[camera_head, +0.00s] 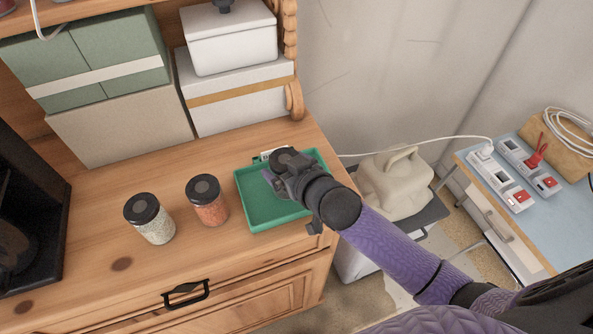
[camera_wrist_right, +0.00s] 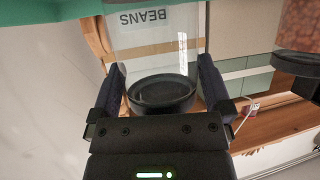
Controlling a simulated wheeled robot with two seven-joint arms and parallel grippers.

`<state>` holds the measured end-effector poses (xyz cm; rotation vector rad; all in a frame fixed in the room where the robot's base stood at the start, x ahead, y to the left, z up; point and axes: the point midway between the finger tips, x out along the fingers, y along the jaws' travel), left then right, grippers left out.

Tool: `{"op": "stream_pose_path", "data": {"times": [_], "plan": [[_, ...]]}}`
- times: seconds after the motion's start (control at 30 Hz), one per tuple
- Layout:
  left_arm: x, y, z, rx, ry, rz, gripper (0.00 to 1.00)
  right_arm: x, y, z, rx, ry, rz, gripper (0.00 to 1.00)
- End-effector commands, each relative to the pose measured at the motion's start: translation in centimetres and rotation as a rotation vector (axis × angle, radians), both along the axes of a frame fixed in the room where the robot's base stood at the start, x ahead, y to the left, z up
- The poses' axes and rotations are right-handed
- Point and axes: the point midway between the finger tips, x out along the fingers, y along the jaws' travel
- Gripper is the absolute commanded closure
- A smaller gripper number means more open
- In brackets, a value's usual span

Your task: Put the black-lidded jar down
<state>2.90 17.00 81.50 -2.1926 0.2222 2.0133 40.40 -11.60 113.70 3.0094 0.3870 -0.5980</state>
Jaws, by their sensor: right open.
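A clear black-lidded jar marked BEANS (camera_wrist_right: 160,92) stands in the green tray (camera_head: 262,215) on the dresser. It looks nearly empty in the right wrist view; in the head view my gripper mostly hides it. My right gripper (camera_head: 278,177) is open around the jar's lid, one finger on each side, with gaps showing in the wrist view. A second black-lidded jar with pale contents (camera_head: 150,220) and a third with orange-red contents (camera_head: 208,202) stand left of the tray. My left gripper is out of view.
White boxes (camera_head: 232,50) and green boxes (camera_head: 120,50) stand at the back of the dresser. A dark appliance (camera_head: 25,200) is at the left. The wooden top (camera_head: 95,240) is clear in front of the jars. A beige jug (camera_head: 395,185) stands beyond the right edge.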

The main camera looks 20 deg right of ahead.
Motion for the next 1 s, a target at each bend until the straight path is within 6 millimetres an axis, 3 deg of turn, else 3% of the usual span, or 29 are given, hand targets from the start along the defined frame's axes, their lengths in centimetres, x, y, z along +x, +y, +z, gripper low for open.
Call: {"op": "stream_pose_path", "data": {"times": [0.5,1.0], "plan": [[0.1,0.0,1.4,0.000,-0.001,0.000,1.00,-9.7,-2.5,4.1,-0.001,0.003,-0.001,0.00],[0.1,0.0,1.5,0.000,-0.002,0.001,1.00,-10.4,-2.7,4.4,-0.001,0.001,-0.001,0.00]]}}
